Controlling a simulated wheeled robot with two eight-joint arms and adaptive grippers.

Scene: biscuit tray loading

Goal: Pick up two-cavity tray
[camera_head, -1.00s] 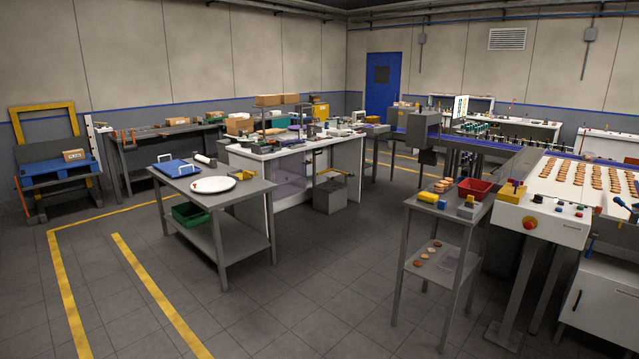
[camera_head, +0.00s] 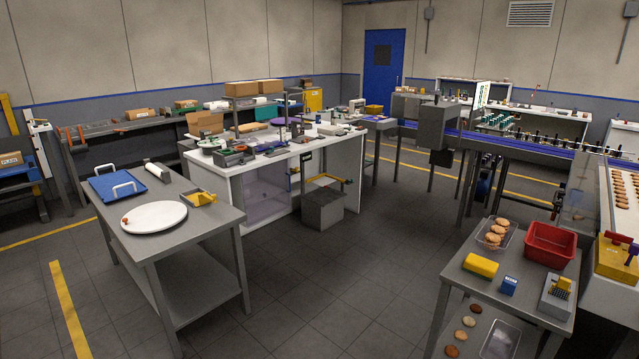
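A small clear tray (camera_head: 511,240) with several biscuits in it stands on the top of the grey side table at the lower right. Another clear, shallow tray (camera_head: 500,341) lies on that table's lower shelf, beside several loose biscuits. I cannot tell at this size which of them has two cavities. Neither of my grippers is in view.
A grey table (camera_head: 204,226) with a white disc (camera_head: 153,216) stands left. Floor between them is clear.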

